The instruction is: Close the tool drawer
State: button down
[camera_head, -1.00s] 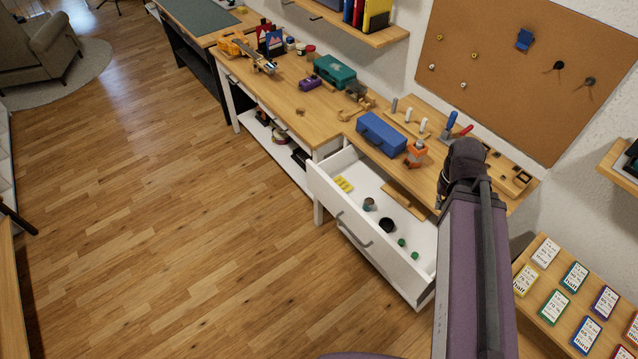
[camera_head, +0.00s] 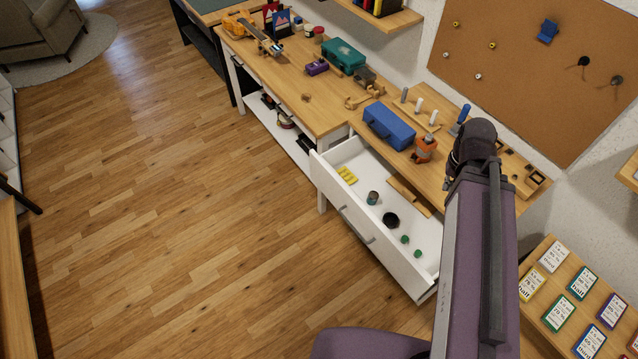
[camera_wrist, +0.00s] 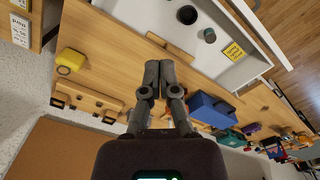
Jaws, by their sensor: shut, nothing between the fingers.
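The white tool drawer (camera_head: 352,219) is pulled out from under the wooden workbench in the head view. A yellow item, a small can, a dark round item and green pieces lie inside it. The drawer also shows at the top of the wrist view (camera_wrist: 239,73), with its inside visible. My gripper (camera_wrist: 152,66) is shut and empty in the wrist view. It is over the bench top, pointing toward the open drawer; whether it touches anything cannot be told.
A blue toolbox (camera_head: 388,125) and an orange-and-grey item (camera_head: 424,149) stand on the bench near the drawer. A teal case (camera_head: 343,55) is further left. A card rack (camera_head: 540,290) is at the right. The wooden floor (camera_head: 170,230) before the drawer is clear.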

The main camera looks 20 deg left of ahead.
jog(key=w+a+f+n+t+h+b, duration=0.15)
jog(key=w+a+f+n+b, duration=0.25)
jog(key=a+f+n+b, duration=0.6)
jog(key=w+a+f+n+t+h+b, duration=0.1)
jog(key=w+a+f+n+h+b, duration=0.3)
jog(key=a+f+b, duration=0.45)
jog(key=s+a+f+n+t+b, duration=0.1)
jog(key=a+f+n+b, duration=0.2)
jog(key=a, duration=0.6)
jog(key=s+a+f+n+t+b, duration=0.1)
jog(key=a+f+n+t+b, duration=0.1)
jog(key=a+n+b, duration=0.4)
jog(key=s+a+f+n+t+b, duration=0.1)
jog(key=a+f+n+b, duration=0.3)
jog(key=a, duration=0.8)
jog(key=shift+s+n+b, duration=0.3)
jog(key=shift+n+b, duration=0.3)
jog(key=shift+b, duration=0.1)
jog(key=shift+f+t, duration=0.15)
jog(key=shift+t, duration=0.1)
